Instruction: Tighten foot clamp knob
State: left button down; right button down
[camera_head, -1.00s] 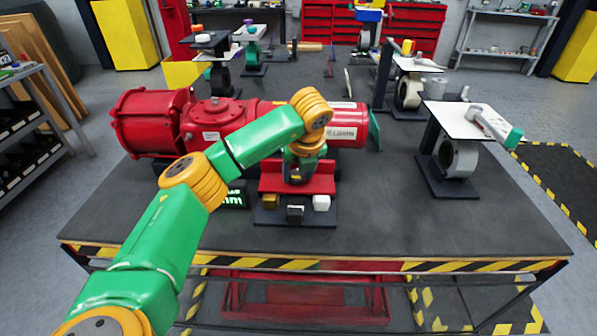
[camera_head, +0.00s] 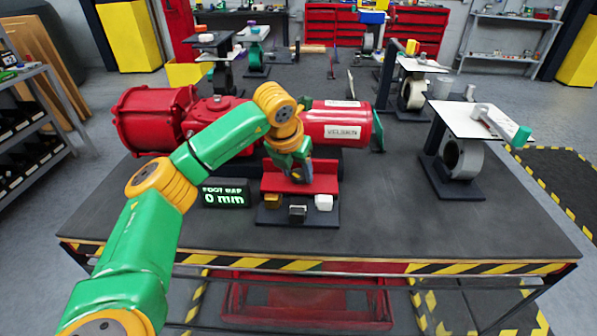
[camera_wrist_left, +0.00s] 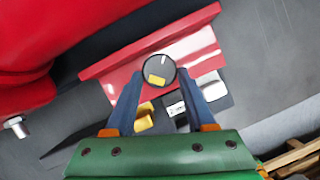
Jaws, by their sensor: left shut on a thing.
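The foot clamp knob (camera_wrist_left: 158,71) is a round dark knob with a white line and a yellow patch. In the left wrist view it sits over the red foot bracket (camera_wrist_left: 207,50). My left gripper (camera_wrist_left: 158,75) is shut on the knob, with one dark blue finger on each side of it. A small black display (camera_head: 226,194) left of the bracket reads "FOOT GAP 0 mm". My right gripper is not in view.
The red actuator cylinder (camera_head: 340,124) lies behind the bracket. A valve stand (camera_head: 458,160) stands to the right. The front of the table is clear.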

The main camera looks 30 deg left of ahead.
pick_arm(q)
jog(key=shift+a+r+m+h+p, duration=0.15)
jog(key=shift+m+h+p, duration=0.3)
jog(key=shift+m, duration=0.7)
jog(key=shift+a+f+m+h+p, duration=0.15)
jog(key=shift+m+h+p, duration=0.3)
jog(key=shift+m, duration=0.7)
jog(key=shift+c, duration=1.2)
grip_release()
jog(key=shift+d+r, duration=0.1)
